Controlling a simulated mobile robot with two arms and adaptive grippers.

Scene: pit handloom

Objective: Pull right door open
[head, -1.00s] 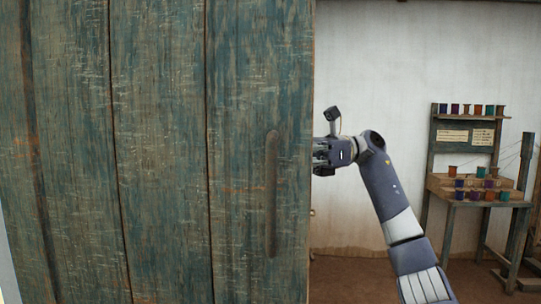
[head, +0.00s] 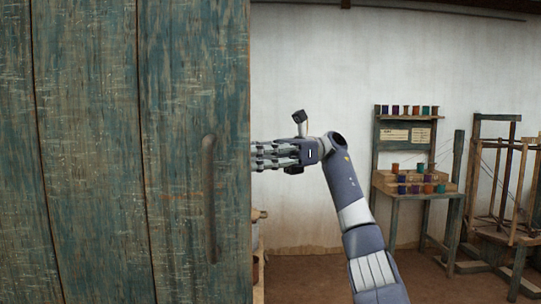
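A weathered blue-green plank door (head: 95,150) fills the left of the head view. A vertical handle (head: 209,200) is on its face near the right edge. My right gripper (head: 262,157) is in the opening just right of the door edge, its fingers pointing left. The fingers are spread apart with nothing seen between them. Their tips are close to the door edge; I cannot tell whether they touch it or reach behind it. My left gripper is not in view.
Through the opening, a shelf stand (head: 405,180) with several coloured spools stands against a white wall (head: 350,60). A wooden frame (head: 510,185) stands at the far right. A partly hidden object (head: 258,240) shows beside the door edge. Brown floor lies clear between.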

